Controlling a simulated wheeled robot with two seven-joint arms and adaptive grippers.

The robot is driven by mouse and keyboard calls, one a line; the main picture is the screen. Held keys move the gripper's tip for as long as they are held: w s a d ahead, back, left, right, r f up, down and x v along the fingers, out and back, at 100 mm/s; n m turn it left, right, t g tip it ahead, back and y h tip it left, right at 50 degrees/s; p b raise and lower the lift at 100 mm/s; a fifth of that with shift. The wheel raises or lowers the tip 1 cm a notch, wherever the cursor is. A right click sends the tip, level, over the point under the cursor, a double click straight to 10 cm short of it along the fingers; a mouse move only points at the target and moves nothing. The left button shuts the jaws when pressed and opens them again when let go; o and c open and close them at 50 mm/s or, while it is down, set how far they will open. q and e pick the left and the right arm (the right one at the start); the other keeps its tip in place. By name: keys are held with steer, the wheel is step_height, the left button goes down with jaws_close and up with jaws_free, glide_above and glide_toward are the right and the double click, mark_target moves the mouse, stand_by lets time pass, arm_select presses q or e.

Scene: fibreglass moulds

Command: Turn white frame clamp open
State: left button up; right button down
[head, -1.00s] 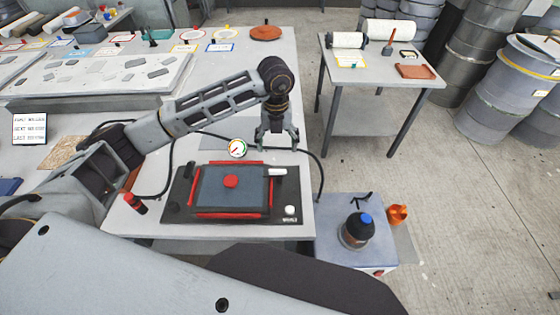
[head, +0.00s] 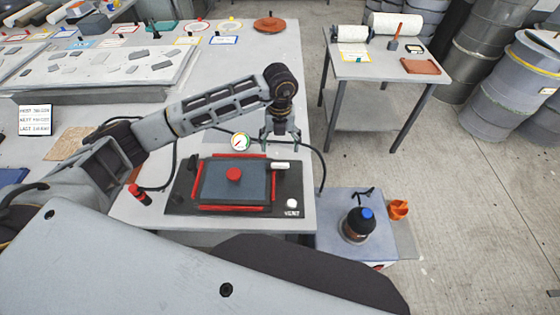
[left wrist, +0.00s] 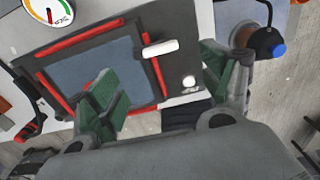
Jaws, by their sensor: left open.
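The white frame clamp (head: 281,166) is a short white bar at the far right corner of a red-edged frame, lying across the frame's right edge. It also shows in the left wrist view (left wrist: 160,49). My left gripper (head: 280,142) is open and empty, pointing down, just behind the clamp in the head view. In the left wrist view its green-padded fingers (left wrist: 163,78) are spread apart, with the clamp between and beyond them, apparently untouched. My right gripper is not in view.
A round gauge (head: 241,141) stands behind the frame, with a black hose curving around the right. A white vent knob (head: 292,203) sits at the board's front right corner. A blue-capped bottle (head: 359,222) stands on a lower box at the right.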

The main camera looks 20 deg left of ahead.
mark_target(280, 164)
arm_select(q)
steer(key=shift+f+p, duration=0.95)
steer(key=shift+f, duration=4.25)
steer(key=shift+c, duration=0.3)
steer(key=c, duration=1)
